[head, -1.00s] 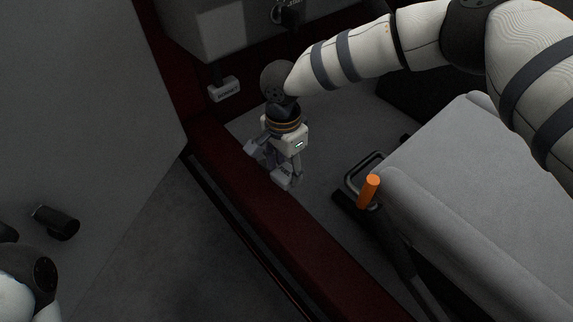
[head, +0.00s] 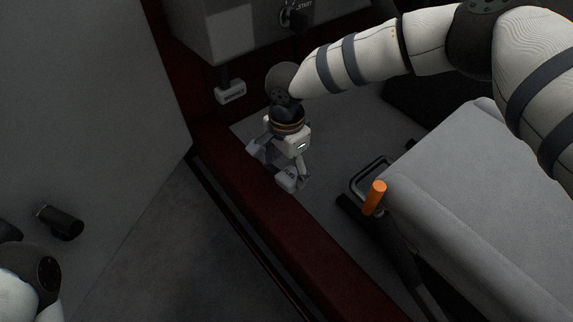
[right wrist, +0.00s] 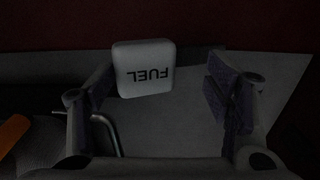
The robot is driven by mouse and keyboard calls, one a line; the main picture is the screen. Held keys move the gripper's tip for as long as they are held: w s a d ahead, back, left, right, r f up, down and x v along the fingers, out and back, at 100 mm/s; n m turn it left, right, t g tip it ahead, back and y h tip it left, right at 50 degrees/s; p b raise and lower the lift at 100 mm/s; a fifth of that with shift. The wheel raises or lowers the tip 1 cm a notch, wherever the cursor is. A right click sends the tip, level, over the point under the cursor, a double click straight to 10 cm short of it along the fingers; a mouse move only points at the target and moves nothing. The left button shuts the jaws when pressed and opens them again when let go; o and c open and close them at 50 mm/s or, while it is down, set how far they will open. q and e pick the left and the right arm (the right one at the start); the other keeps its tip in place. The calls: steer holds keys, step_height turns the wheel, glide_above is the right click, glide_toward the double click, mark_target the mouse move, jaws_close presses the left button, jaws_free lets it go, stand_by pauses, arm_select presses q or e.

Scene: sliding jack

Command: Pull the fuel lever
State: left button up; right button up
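The fuel lever is a pale block marked FUEL (right wrist: 143,68), upside down in the right wrist view. In the head view it shows as a small pale block (head: 288,179) low beside the red door sill. My right gripper (head: 280,165) points down over it with its fingers spread. In the right wrist view the gripper (right wrist: 158,88) is open, and the lever lies between the fingers, closer to the left one. A clear gap shows to the right finger; I cannot tell whether the left one touches. My left gripper is out of view; only part of my left arm shows at lower left.
A similar lever marked BONNET (head: 231,92) hangs under the grey dash panel (head: 225,25). The red sill (head: 290,235) runs beside my right gripper. A grey seat (head: 480,190) with an orange-topped lever (head: 375,198) stands to the right. The open door (head: 80,110) is at left.

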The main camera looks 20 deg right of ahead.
steer(key=shift+s+d, duration=0.1)
arm_select(q)
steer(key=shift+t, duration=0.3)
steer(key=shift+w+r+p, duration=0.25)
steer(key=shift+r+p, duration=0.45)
steer(key=shift+p, duration=0.2)
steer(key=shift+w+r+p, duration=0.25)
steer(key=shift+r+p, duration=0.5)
steer(key=shift+p, duration=0.1)
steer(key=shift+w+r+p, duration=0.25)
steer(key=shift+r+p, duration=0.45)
steer(key=shift+p, duration=0.2)
arm_select(e)
steer(key=w+a+r, duration=0.1)
steer(key=w+r, duration=0.2)
steer(key=r, duration=1)
steer(key=shift+r, duration=0.2)
steer(key=shift+w+a, duration=0.1)
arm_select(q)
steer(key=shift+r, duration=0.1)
arm_select(e)
step_height(320, 180, up, 12)
